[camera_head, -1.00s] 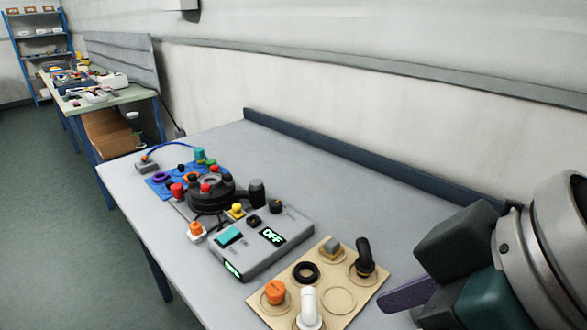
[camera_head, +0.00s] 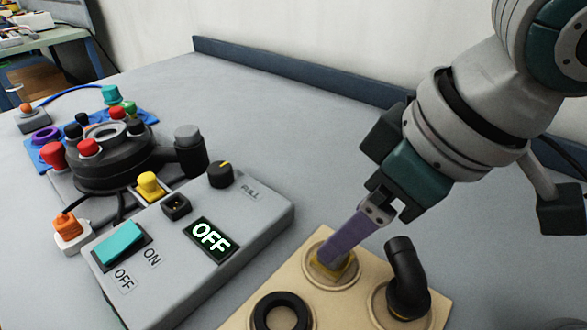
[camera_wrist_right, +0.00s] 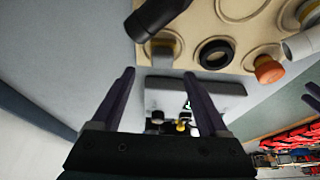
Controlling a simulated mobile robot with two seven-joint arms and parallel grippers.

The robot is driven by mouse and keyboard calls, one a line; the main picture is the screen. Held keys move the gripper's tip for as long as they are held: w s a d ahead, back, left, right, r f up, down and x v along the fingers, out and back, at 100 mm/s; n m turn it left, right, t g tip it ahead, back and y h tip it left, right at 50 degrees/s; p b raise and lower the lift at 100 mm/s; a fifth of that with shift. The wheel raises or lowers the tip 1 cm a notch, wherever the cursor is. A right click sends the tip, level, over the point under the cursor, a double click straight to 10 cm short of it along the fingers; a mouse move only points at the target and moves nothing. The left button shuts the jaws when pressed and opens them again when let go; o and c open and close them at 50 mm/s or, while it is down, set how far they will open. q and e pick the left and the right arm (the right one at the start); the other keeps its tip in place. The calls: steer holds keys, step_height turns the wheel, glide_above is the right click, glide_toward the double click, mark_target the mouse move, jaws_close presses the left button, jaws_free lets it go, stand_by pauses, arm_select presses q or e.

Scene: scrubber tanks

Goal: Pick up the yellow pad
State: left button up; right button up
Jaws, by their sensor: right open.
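The yellow pad (camera_head: 347,268) lies in a round marked spot on the tan board, partly hidden behind a purple finger of my right gripper (camera_head: 331,256). In the right wrist view the pad (camera_wrist_right: 170,43) shows as a dull yellow patch with a grey block against it, ahead of the gap between the fingers. My right gripper (camera_wrist_right: 160,74) is open with nothing between its fingers. In the head view its fingers overlap, so contact with the pad cannot be told. A purple finger-like part at the right edge of the wrist view may belong to my left gripper.
The tan board (camera_head: 385,262) also carries a black elbow (camera_head: 405,280) close right of the pad and a black ring (camera_head: 281,312). A grey control box (camera_head: 180,265) reading OFF stands to the left.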

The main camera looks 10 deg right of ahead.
steer(key=f, duration=0.2)
steer(key=f+b, duration=0.1)
steer(key=f, duration=0.1)
steer(key=shift+w+a+f, duration=0.1)
steer(key=shift+w+a, duration=0.05)
steer(key=shift+a, duration=0.25)
steer(key=shift+w+a+f, duration=0.1)
steer(key=shift+w+f, duration=0.1)
steer(key=shift+f, duration=0.15)
jaws_close()
steer(key=shift+r, duration=0.1)
step_height(320, 180, up, 20)
steer(key=p, duration=0.4)
